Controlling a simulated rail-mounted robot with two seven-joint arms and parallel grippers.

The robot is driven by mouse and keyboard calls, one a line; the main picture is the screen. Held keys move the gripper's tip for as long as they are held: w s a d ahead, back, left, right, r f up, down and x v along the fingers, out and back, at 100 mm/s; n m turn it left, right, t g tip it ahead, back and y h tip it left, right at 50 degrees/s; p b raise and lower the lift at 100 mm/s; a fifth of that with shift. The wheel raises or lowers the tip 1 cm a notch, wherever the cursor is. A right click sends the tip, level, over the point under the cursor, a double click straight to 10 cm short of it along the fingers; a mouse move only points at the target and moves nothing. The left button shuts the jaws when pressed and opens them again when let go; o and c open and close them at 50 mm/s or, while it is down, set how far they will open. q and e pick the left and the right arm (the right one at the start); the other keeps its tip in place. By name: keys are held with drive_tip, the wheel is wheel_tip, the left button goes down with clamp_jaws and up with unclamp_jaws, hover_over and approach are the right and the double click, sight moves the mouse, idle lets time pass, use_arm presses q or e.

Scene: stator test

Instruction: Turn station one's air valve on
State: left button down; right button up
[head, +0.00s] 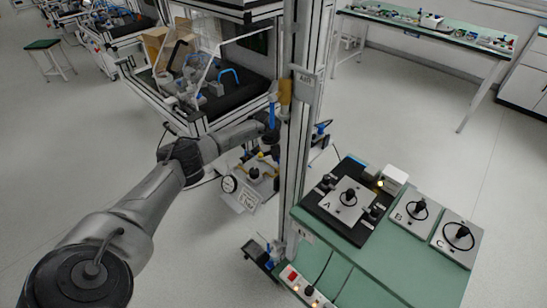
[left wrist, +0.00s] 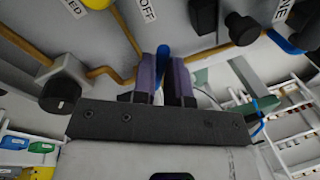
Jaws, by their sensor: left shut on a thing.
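The air valve's blue lever (head: 272,112) stands roughly upright on the post (head: 295,120) below the AIR sign (head: 306,78). A brass-coloured part (head: 285,92) sits beside its top. My left gripper (head: 271,127) is at the lever's lower part. In the left wrist view its two purple-padded fingers (left wrist: 163,68) are shut on the blue lever (left wrist: 163,48), whose tip shows between them. An OFF label (left wrist: 147,10) lies just beyond the fingers. The rest of the valve is mostly hidden. My right gripper is not in view.
Brass pipes (left wrist: 95,72) and a black knob (left wrist: 60,94) lie close left of the fingers. A gauge panel (head: 240,188) stands below my arm. Right of the post is a green bench (head: 405,262) with test units. Open floor lies left.

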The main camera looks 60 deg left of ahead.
use_arm(q)
drive_tip(key=m, duration=0.1)
drive_tip(key=w+m+b, duration=0.1)
drive_tip(key=m, duration=0.1)
drive_tip(key=shift+w+d+f+m+h, duration=0.1)
drive_tip(key=shift+w+d+m+h, duration=0.15)
drive_tip(key=shift+m+h, duration=0.05)
drive_tip(key=m, duration=0.1)
drive_tip(key=m+b, duration=0.1)
drive_tip(key=b, duration=0.1)
drive_tip(key=shift+w+d+m+g, duration=0.25)
drive_tip(key=shift+w+m+g, duration=0.05)
drive_tip(key=shift+w+m, duration=0.1)
drive_tip(key=m, duration=0.1)
drive_tip(key=d+m+b, duration=0.1)
drive_tip(key=m, duration=0.1)
drive_tip(key=shift+w+g+h, duration=0.3)
drive_tip(key=shift+w+h, duration=0.1)
drive_tip(key=shift+w+d+m+b, duration=0.1)
drive_tip(key=shift+d+m+b, duration=0.2)
drive_tip(key=shift+m, duration=0.4)
drive_tip(key=shift+w+d+m+b, duration=0.15)
drive_tip(key=shift+m+b, duration=0.25)
drive_tip(key=shift+m, duration=0.3)
drive_tip(key=c, duration=1.1)
unclamp_jaws()
drive_tip(key=shift+c, duration=0.2)
